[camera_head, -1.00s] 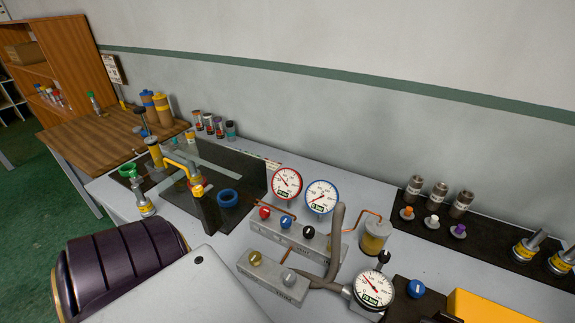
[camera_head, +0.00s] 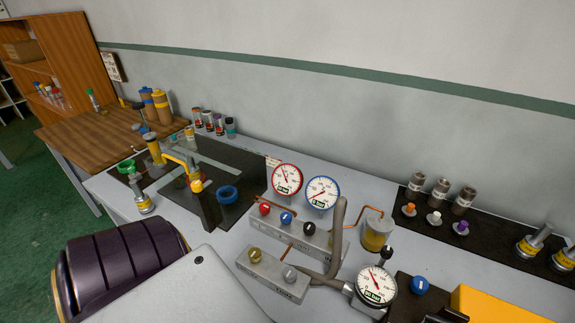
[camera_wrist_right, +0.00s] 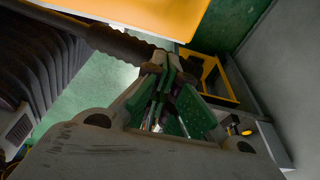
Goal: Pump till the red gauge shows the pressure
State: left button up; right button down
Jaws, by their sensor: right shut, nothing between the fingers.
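The red-rimmed gauge (camera_head: 287,179) stands on the back of a grey valve block (camera_head: 290,240), left of a blue-rimmed gauge (camera_head: 322,192). Its needle points up and to the left; the exact reading is too small to tell. A third gauge (camera_head: 376,286), with a black knob on top, sits at the front by a grey hose. In the right wrist view, my right gripper (camera_wrist_right: 166,68) is shut and empty. Its fingertips are at the end of a dark ribbed rod (camera_wrist_right: 115,42); whether they touch it I cannot tell. My left gripper is not in view.
Red, blue and black knobs (camera_head: 286,218) top the valve block. A yellow box (camera_head: 500,304) stands at the front right. Fittings line a black tray (camera_head: 480,232) at right. An orange surface (camera_wrist_right: 150,15) overhangs the right gripper.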

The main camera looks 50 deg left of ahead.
jog(key=shift+d+f+b, duration=0.15)
jog(key=shift+f+b, duration=0.4)
jog(key=shift+f, duration=0.3)
jog(key=shift+d+f+b, duration=0.15)
jog(key=shift+f+b, duration=0.35)
jog(key=shift+f, duration=0.3)
jog(key=shift+w+d+f+b, duration=0.15)
jog(key=shift+f+b, duration=0.25)
jog(key=shift+f, duration=0.4)
jog(key=shift+d+f+b, duration=0.15)
jog(key=shift+f+b, duration=0.65)
jog(key=shift+f, duration=0.25)
jog(key=shift+d+f+b, duration=0.1)
jog(key=shift+f+b, duration=0.7)
jog(key=shift+f, duration=0.45)
jog(key=shift+s+f, duration=0.1)
jog(key=shift+s, duration=0.1)
